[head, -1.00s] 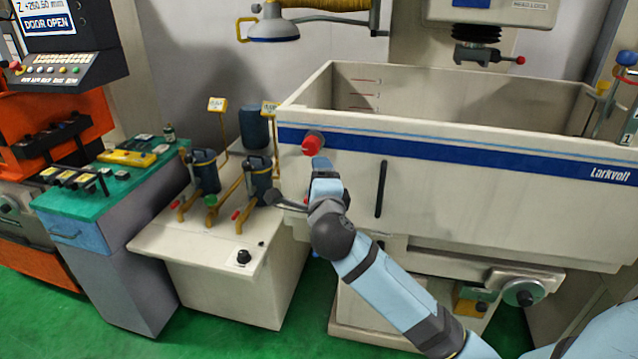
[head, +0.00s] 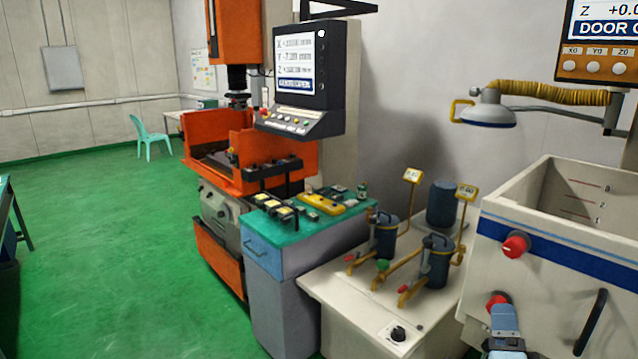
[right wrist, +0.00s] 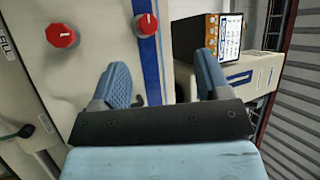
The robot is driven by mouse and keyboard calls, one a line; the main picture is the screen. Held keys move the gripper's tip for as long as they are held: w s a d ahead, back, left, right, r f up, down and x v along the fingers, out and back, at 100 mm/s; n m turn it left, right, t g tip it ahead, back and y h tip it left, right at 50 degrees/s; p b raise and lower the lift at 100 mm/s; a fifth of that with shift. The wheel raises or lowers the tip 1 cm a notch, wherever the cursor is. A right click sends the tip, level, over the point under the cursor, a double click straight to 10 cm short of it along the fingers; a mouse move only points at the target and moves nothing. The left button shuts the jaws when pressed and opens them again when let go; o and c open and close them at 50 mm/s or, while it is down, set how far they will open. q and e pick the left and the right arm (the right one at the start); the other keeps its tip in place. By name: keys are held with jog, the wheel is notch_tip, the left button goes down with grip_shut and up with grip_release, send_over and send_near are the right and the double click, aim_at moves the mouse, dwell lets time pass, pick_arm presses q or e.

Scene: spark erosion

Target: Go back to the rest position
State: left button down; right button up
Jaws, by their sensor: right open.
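My right gripper (head: 503,312) shows at the lower right of the head view, in front of the cream tank's left end and just below a lower red knob (head: 497,299). In the right wrist view its two blue fingers stand apart with nothing between them (right wrist: 162,80). Two red knobs, one at the left (right wrist: 62,35) and one at the top middle (right wrist: 146,24), show beyond the fingers. I cannot tell from the head view whether the gripper touches the lower knob. My left gripper is in neither view now.
The cream tank (head: 570,290) with an upper red knob (head: 515,245) fills the right. Left of it stand a pump and filter unit (head: 345,285), a green-topped cabinet (head: 280,232) and an orange machine (head: 220,262). Green floor (head: 120,240) is open at the left.

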jog(key=s+a+f+n+g+y, duration=0.1)
jog(key=s+a+f+n+y, duration=0.3)
jog(key=a+f+n+y, duration=0.25)
jog(key=s+a+f+n+g+y, duration=0.1)
jog(key=s+a+f+n+y, duration=0.35)
jog(key=f+n, duration=0.4)
jog(key=s+f+n+g, duration=0.3)
jog(key=s+f, duration=0.3)
jog(key=f, duration=0.3)
jog(key=s+a+f+n+g+h, duration=0.1)
jog(key=s+f+n+g, duration=0.2)
jog(key=s+f+g, duration=0.2)
notch_tip(320, 180, down, 4)
jog(key=shift+s+a+r, duration=0.15)
jog(key=shift+s+a, duration=0.1)
jog(key=shift+s, duration=0.7)
